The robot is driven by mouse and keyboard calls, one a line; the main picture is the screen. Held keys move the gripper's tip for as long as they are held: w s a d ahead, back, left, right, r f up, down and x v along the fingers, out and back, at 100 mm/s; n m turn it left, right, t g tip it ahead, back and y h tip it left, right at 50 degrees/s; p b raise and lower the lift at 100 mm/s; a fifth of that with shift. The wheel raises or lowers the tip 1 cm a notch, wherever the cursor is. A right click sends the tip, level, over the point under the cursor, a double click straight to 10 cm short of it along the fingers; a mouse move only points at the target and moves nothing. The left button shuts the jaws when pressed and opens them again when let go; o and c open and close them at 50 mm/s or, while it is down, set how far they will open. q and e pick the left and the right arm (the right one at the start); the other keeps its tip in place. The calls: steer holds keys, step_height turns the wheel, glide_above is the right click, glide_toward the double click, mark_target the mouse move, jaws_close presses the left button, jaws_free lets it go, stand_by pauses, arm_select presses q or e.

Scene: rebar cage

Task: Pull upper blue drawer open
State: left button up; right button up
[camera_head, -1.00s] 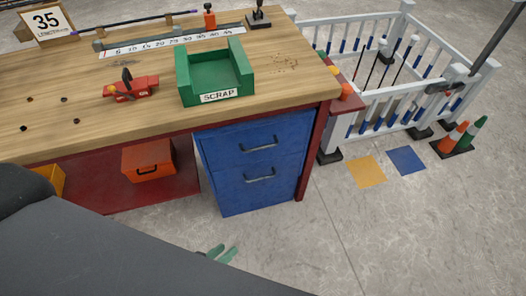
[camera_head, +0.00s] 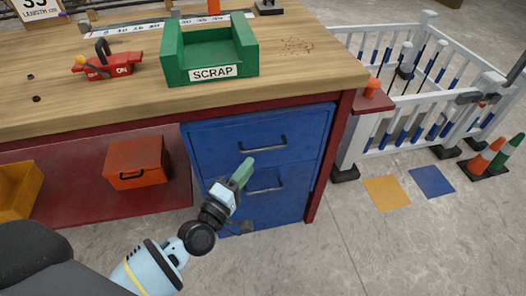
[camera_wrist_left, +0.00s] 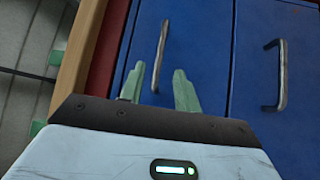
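The upper blue drawer (camera_head: 225,146) is closed under the bench top, with a dark bar handle (camera_head: 263,145) across its front. The lower blue drawer (camera_head: 282,207) is closed below it. My left gripper (camera_head: 243,172) is in front of the drawers, its green fingers pointing up toward the upper handle. In the left wrist view my left gripper (camera_wrist_left: 158,80) is open and empty. The upper handle (camera_wrist_left: 160,55) lies ahead, in line with the gap between the fingers and apart from them. The lower handle (camera_wrist_left: 278,75) is to the right. My right gripper is out of view.
The wooden bench top (camera_head: 130,110) overhangs the drawers and carries a green scrap bin (camera_head: 172,58) and a red tool (camera_head: 105,66). An orange box (camera_head: 135,160) stands on the red shelf to the left. A white fence (camera_head: 395,140) is at the right. The floor in front is clear.

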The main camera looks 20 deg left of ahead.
mark_target(262, 148)
arm_select(q)
steer(key=shift+b+x, duration=0.35)
steer(key=shift+x, duration=3.5)
jaws_close()
